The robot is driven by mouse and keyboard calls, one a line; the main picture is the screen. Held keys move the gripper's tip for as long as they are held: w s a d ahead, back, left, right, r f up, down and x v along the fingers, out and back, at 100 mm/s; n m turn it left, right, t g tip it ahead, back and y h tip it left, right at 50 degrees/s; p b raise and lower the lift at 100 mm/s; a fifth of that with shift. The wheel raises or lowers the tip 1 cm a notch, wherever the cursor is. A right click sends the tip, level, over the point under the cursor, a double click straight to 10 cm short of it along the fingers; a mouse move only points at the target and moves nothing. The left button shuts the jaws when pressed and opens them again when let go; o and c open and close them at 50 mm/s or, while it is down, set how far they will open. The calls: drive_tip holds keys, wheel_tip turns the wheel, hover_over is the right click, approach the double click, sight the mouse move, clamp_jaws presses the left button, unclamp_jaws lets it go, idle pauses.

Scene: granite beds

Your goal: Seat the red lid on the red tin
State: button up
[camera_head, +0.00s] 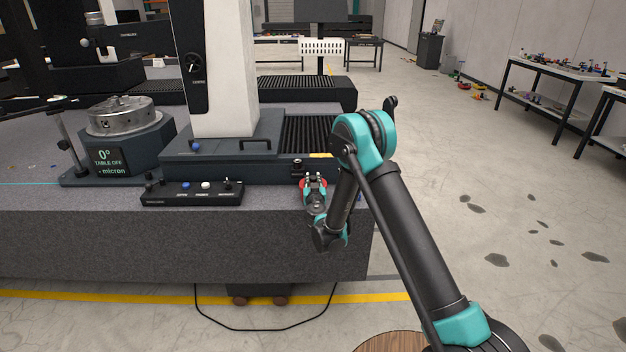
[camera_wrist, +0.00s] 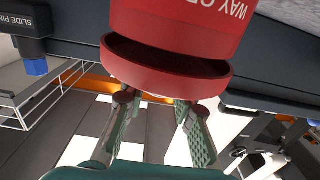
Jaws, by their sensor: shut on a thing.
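The red tin (camera_wrist: 185,25) fills the top of the wrist view, with white lettering upside down on its side. The red lid (camera_wrist: 165,75) is a wider disc between the tin and my gripper (camera_wrist: 156,103). A dark crescent shows inside the lid's rim on the tin side; I cannot tell whether lid and tin touch. My gripper's green-padded fingers are shut on the lid at its near side, the exact grip partly hidden. In the head view my gripper (camera_head: 315,185) is over the granite's right front corner, with red showing behind it; lid and tin cannot be told apart there.
A control box (camera_head: 192,192) with buttons and a joystick lies left of my gripper on the granite bed (camera_head: 150,240). A small dark fixture (camera_head: 297,167) stands just behind my gripper. A white column (camera_head: 215,70) and a rotary table (camera_head: 122,117) stand further left.

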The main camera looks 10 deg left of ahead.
sight(313, 177)
drive_tip(key=shift+f, duration=0.75)
idle(0.6)
drive_tip(key=o, duration=1.1)
drive_tip(key=shift+o, duration=0.2)
wheel_tip(313, 177, up, 10)
